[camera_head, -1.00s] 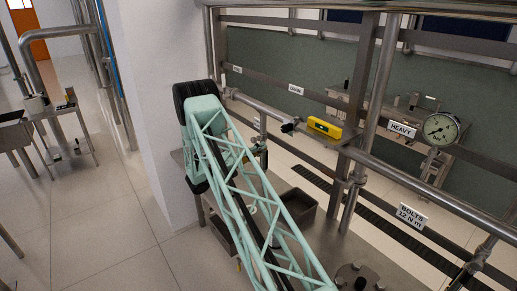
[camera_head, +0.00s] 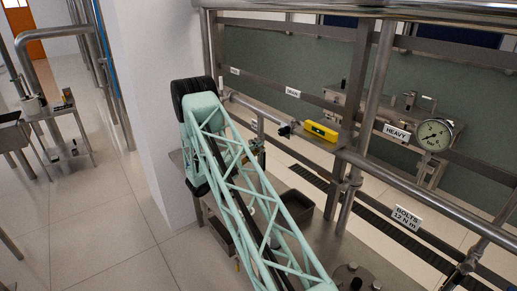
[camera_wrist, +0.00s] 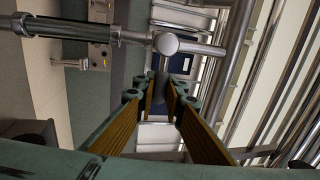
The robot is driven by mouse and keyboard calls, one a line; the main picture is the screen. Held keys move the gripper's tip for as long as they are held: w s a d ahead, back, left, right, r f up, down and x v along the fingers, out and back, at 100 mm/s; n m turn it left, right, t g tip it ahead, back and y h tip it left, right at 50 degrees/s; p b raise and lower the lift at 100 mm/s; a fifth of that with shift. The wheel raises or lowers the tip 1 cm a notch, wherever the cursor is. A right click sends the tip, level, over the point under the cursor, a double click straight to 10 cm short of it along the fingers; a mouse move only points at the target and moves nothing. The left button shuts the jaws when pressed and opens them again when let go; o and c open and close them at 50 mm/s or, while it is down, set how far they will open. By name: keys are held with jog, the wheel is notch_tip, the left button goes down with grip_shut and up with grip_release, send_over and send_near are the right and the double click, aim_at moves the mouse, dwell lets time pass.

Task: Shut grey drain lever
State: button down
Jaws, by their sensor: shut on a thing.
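My gripper (camera_wrist: 161,92) shows in the wrist view, with orange-brown pads on teal fingers. Its fingertips are closed on either side of a dark grey lever (camera_wrist: 163,82). The lever hangs from a round steel fitting (camera_wrist: 166,43) on a horizontal pipe. The fingers hide part of the lever, so I cannot tell its exact angle. In the head view, my teal lattice arm hides most of the gripper and the lever. The white DRAIN label (camera_head: 293,93) is on the rail behind.
A pressure gauge (camera_head: 434,134) and steel posts stand farther right. An open grey bin (camera_head: 297,206) is on the bench below. Open floor lies to the left.

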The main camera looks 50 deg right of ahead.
jog(key=c, duration=2.7)
grip_release()
jog(key=shift+a, duration=0.1)
jog(key=shift+v, duration=5.95)
